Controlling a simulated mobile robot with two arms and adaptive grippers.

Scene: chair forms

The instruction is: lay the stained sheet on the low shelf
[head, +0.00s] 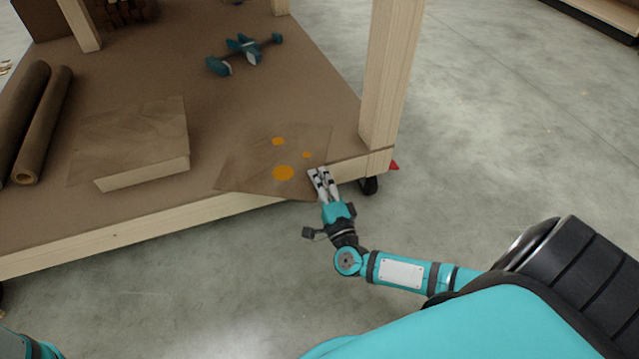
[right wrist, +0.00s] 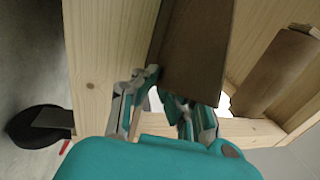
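The stained sheet (head: 247,160) is a thin brown sheet with several orange spots. It is over the front right of the low shelf (head: 217,110), its near edge reaching past the shelf's front edge. I cannot tell whether it rests fully on the shelf. My right gripper (head: 317,171) is at the sheet's right edge. In the right wrist view its fingers (right wrist: 156,82) draw together at the edge of the brown sheet (right wrist: 198,45); one finger is partly hidden behind it. My left gripper is not in view.
A block with a brown sheet on top (head: 143,172) stands left of the stained sheet. Brown rolls (head: 42,125) lie farther left, and a teal clamp-like tool (head: 243,53) lies at the back. A wooden post (head: 388,75) rises at the right corner.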

